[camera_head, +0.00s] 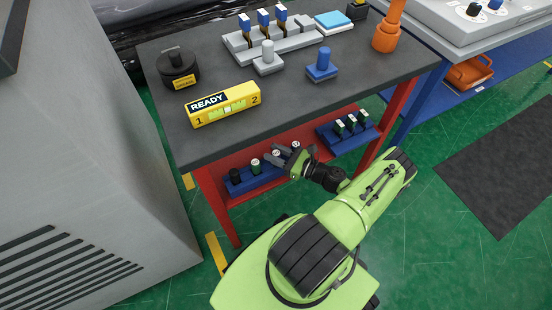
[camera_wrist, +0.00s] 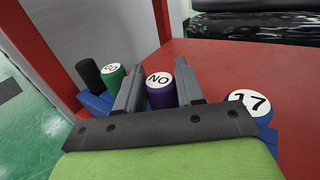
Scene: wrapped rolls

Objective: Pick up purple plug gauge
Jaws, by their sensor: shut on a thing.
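The purple plug gauge (camera_wrist: 160,96) has a white top marked "NO" and shows between the two grey fingers of my gripper (camera_wrist: 158,88) in the wrist view. My gripper is shut on it. In the head view my gripper (camera_head: 285,155) reaches to the blue holder (camera_head: 236,188) on the red lower shelf. The plug's lower end is hidden behind the gripper, so I cannot tell whether it still sits in the holder.
A green plug (camera_wrist: 113,76) and a black plug (camera_wrist: 88,74) stand left of the fingers; a blue plug (camera_wrist: 262,116) marked "17" stands close on the right. The dark tabletop (camera_head: 290,100) overhangs the shelf. A second blue holder (camera_head: 345,144) with several plugs is farther right.

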